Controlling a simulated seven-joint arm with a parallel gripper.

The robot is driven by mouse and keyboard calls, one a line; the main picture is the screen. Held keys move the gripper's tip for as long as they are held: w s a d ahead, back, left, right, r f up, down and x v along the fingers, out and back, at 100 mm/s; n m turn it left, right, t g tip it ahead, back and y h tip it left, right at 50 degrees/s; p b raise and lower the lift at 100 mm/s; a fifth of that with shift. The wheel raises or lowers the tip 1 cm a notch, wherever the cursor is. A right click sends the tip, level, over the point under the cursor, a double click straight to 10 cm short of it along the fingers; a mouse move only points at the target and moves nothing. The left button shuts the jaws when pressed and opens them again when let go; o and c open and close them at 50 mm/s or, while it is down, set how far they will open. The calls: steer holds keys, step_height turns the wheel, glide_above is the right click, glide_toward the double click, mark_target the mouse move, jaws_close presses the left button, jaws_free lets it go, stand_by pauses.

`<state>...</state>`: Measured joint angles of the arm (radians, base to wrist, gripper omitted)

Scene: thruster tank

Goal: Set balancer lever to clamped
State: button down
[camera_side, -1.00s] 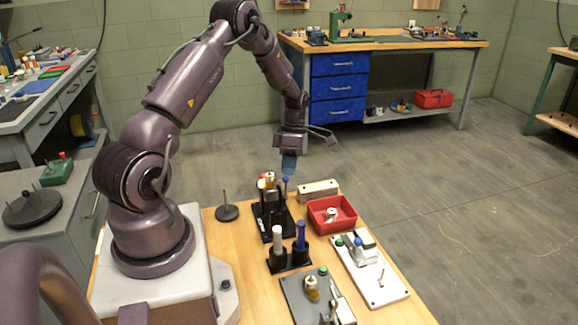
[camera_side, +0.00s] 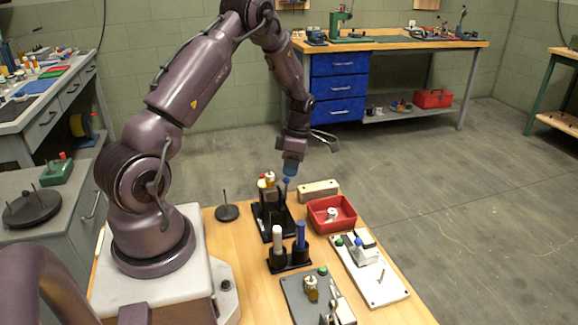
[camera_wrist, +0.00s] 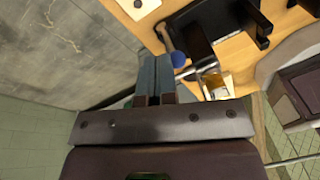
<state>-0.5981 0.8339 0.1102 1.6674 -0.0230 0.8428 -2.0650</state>
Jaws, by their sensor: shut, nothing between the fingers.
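The black balancer fixture (camera_side: 270,225) stands near the far edge of the wooden bench. A lever with a blue knob (camera_side: 286,182) rises from its right side. In the wrist view the blue knob (camera_wrist: 177,59) and its metal rod show just right of the fingertips, beside the black fixture (camera_wrist: 190,35). My gripper (camera_side: 290,170) points down just above the blue knob in the side view. In the wrist view my gripper (camera_wrist: 154,68) has its two blue-grey fingers together and nothing between them. I cannot tell whether the fingers touch the knob.
A red tray (camera_side: 345,225) holding a white part and a pale block (camera_side: 318,188) lie right of the fixture. A black holder (camera_side: 289,262) with a white and a blue cylinder stands nearer the camera. A white plate (camera_side: 385,293) and a grey plate (camera_side: 292,294) lie in front.

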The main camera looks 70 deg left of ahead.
steer(key=d+y, duration=0.2)
steer(key=d, duration=0.1)
steer(key=d+f+y, duration=0.1)
steer(key=d, duration=0.1)
steer(key=shift+y, duration=0.4)
steer(key=shift+d+f+y, duration=0.1)
steer(key=shift+d+y, duration=0.2)
steer(key=shift+d+f+n+y, duration=0.3)
steer(key=shift+d+y, duration=0.05)
steer(key=shift+y, duration=0.15)
steer(key=shift+d+f, duration=0.4)
steer(key=shift+d, duration=0.05)
steer(key=shift+a, duration=0.1)
